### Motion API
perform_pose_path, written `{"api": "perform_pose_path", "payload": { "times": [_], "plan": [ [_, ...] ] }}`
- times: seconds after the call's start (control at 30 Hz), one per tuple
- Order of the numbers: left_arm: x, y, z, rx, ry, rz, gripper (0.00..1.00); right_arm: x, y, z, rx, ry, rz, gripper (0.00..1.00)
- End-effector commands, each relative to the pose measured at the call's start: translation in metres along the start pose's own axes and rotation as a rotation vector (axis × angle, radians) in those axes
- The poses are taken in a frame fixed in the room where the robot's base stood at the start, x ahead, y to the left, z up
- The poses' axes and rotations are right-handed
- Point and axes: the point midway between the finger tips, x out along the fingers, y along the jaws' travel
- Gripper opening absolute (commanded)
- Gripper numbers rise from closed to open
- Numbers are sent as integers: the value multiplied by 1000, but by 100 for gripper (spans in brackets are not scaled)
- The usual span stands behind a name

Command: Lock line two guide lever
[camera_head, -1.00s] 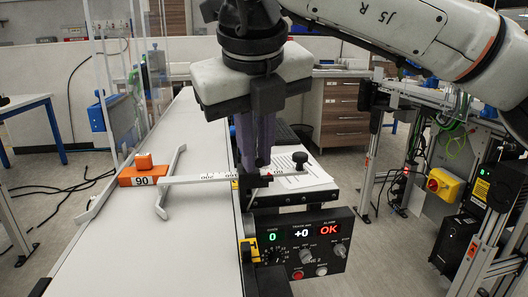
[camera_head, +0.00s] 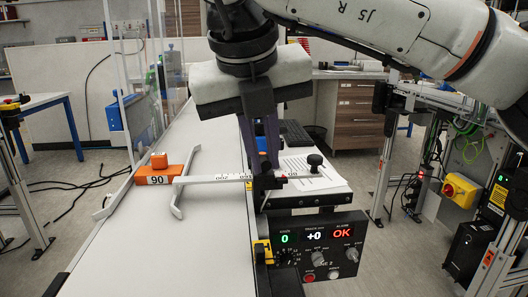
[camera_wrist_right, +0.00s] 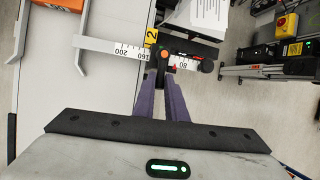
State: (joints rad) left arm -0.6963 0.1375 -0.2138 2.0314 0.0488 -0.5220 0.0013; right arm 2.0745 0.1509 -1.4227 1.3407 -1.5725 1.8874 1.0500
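The line two guide rail (camera_head: 186,192) is a pale bar over the belt, on a white scale arm (camera_head: 215,179) that enters a dark clamp at the conveyor's right edge. A black knob (camera_head: 314,160), which looks like the guide lever's end, stands right of the clamp; it shows in the wrist view (camera_wrist_right: 207,66) with a short dark arm. My right gripper (camera_head: 262,176) points down at the clamp, its purple fingers left of the knob. In the wrist view its fingertips (camera_wrist_right: 161,76) are close together around a dark part; whether they grip is unclear. My left gripper is out of view.
A control panel (camera_head: 318,247) below the clamp shows 0, +0 and a red OK. An orange block (camera_head: 156,176) marked 90 sits at the belt's far edge. A paper sheet (camera_head: 312,174) lies beside the clamp. Clear guard panels (camera_head: 140,75) stand at left.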

Motion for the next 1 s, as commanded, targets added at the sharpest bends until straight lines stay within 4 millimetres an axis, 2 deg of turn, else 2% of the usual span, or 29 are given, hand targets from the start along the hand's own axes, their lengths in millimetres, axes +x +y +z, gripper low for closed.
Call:
{"api": "perform_pose_path", "payload": {
  "times": [0.03, 0.1, 0.47, 0.57, 0.8, 1.0],
  "plan": [
    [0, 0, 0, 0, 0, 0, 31, -1, 0, 1, 3, -2, 1, 20],
    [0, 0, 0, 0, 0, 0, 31, -1, 0, 1, 2, -2, 1, 30],
    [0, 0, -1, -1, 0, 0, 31, -5, 0, 1, 0, -2, 1, 30],
    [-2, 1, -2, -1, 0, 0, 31, -18, 0, 1, 0, -2, 2, 30],
    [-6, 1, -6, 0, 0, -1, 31, -67, 0, 1, 1, -4, 1, 30],
    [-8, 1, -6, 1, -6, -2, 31, -96, 0, 1, 0, -2, 2, 30]
  ]
}}
